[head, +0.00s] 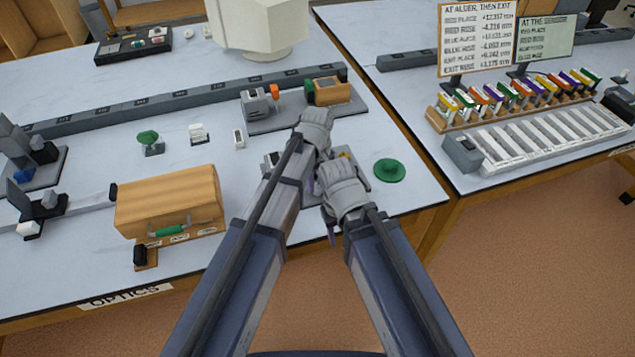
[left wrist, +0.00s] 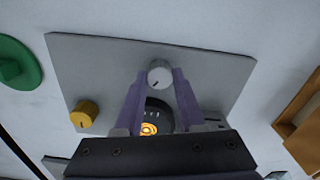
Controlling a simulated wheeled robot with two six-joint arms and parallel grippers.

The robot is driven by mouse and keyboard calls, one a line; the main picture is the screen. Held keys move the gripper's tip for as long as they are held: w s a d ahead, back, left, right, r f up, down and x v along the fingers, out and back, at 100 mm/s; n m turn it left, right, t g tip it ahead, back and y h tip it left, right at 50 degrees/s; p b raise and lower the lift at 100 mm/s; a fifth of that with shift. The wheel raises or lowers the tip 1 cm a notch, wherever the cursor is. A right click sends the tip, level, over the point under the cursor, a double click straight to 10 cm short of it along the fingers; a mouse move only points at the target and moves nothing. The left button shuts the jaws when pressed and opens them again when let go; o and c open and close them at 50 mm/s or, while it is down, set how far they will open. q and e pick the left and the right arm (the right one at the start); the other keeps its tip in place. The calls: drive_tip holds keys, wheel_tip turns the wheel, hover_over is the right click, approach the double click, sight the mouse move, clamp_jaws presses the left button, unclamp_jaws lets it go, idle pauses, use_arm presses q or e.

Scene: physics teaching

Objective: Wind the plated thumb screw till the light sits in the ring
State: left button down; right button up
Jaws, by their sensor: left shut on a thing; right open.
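The silver thumb screw (left wrist: 160,74), a round knob with a dark mark, stands on a grey plate (left wrist: 90,62). My left gripper (left wrist: 160,82) has its purple fingers shut on the knob's two sides. Behind it, a dark round face (left wrist: 158,105) shows a glowing orange light (left wrist: 149,128) with ring-like bands; the gripper body hides its lower part, so I cannot tell how the light sits in the ring. My right gripper (head: 345,222) is open, lower and nearer.
A brass knob (left wrist: 84,113) sits on the same plate. A green disc (head: 389,170) lies to the right of the plate. Bare table shows near the right edge.

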sight(317, 186)
idle(0.3)
use_arm(q)
drive_tip(key=c, duration=0.5)
unclamp_jaws()
wheel_tip(317, 186, up, 8)
drive_tip(key=p, duration=0.8)
drive_tip(key=shift+f, duration=0.1)
